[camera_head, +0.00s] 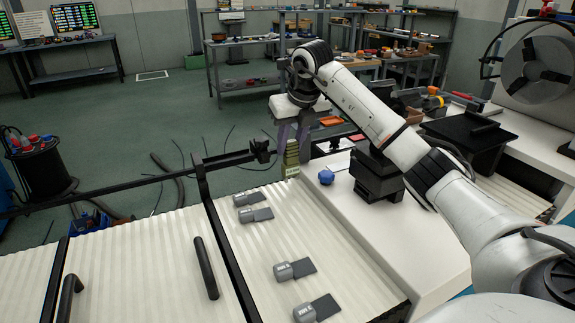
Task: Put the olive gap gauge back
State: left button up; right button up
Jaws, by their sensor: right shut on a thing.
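The olive gap gauge (291,158) is a small upright olive-green block in the head view, at the far edge of the white bed. My right gripper (292,142) comes down on it from above, with its fingers closed around the upper part. The fingers hide some of the gauge. I cannot tell whether its lower end touches the surface or hangs just above it. My left gripper is out of view.
Several grey clamps (255,215) with dark plates lie on the ribbed bed. A blue knob (326,177) and a black block (375,175) stand right of the gauge. A black rail (200,165) runs left. Shelves (245,60) stand behind.

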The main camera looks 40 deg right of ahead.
aim_at(289, 160)
jog(key=shift+w+f, duration=0.1)
jog(key=shift+f, duration=2.35)
jog(key=shift+f, duration=0.15)
jog(key=o, duration=1.1)
jog(key=shift+o, duration=0.2)
jog(key=v, duration=1.2)
